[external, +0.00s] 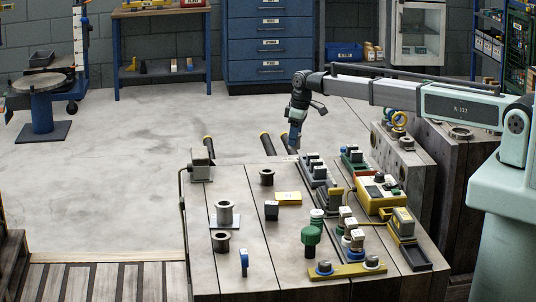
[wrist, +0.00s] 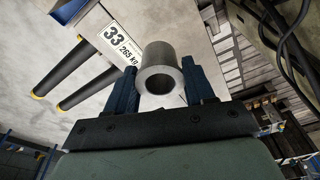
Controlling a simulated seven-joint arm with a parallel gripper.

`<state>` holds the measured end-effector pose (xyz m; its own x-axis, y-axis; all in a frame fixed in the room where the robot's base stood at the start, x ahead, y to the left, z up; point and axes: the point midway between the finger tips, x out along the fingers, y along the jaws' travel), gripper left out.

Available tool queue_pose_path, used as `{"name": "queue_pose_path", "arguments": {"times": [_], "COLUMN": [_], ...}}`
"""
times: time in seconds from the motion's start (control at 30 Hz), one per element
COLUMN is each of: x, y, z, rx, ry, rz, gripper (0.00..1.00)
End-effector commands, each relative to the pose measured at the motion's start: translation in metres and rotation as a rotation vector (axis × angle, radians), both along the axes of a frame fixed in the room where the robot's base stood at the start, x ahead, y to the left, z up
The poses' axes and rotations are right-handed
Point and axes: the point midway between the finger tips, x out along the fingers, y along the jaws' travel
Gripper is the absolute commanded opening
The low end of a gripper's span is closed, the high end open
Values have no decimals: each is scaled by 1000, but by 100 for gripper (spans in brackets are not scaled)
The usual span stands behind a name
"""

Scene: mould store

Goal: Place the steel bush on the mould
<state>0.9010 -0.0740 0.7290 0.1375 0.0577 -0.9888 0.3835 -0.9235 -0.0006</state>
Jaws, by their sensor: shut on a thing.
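My gripper (external: 293,144) hangs above the far edge of the workbench in the external view. In the wrist view its two blue fingers (wrist: 154,88) are shut on a hollow grey cylinder, the steel bush (wrist: 172,55), with its open end facing the camera. The bush is hard to make out in the external view. A large grey block with holes (external: 389,158), possibly the mould, stands to the right of my gripper, apart from it. Which thing is the mould is not certain. A white label reading 33, 265 kg (wrist: 117,40) shows behind the bush.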

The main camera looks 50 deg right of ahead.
Motion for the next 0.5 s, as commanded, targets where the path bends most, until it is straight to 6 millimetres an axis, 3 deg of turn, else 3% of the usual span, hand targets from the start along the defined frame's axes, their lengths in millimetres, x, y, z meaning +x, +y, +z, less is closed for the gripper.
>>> {"name": "queue_pose_path", "arguments": {"times": [0.1,0.5], "x": [0,1], "y": [0,0], "z": [-21,-59], "rx": [0,0], "ry": [1,0], "rz": [0,-1], "gripper": [11,11]}}
